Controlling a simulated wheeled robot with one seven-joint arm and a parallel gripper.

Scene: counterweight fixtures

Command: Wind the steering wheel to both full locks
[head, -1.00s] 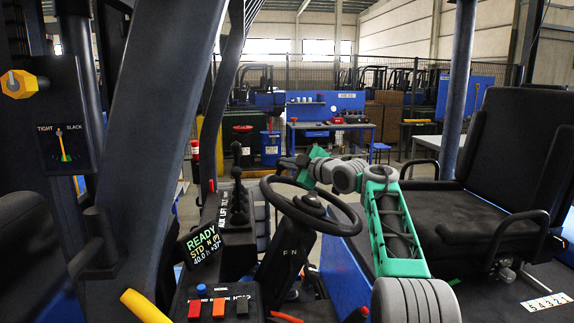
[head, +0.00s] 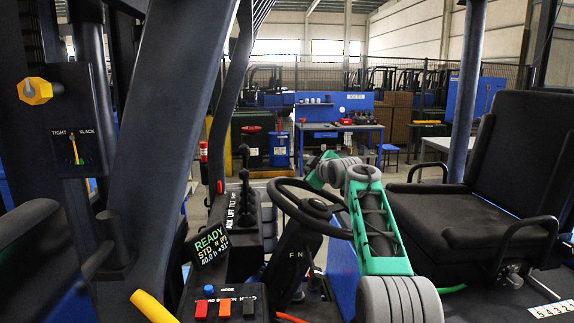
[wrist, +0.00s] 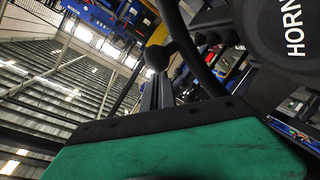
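The black steering wheel (head: 318,207) stands tilted on its column in the middle of the head view. In the wrist view its dark rim (wrist: 197,62) runs down toward my gripper, and the hub marked HORN (wrist: 287,32) fills the upper right. My gripper (head: 315,172) is at the far side of the wheel, close to the rim. Its green body with a black edge (wrist: 160,120) fills the lower wrist view. The fingertips are hidden, so I cannot tell whether they hold the rim.
Levers (head: 244,190) and a READY display (head: 210,246) stand left of the wheel. Red and blue buttons (head: 209,291) sit below. A black seat (head: 500,190) is at right, and a thick dark pillar (head: 172,140) rises at left. A yellow handle (head: 152,307) is at lower left.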

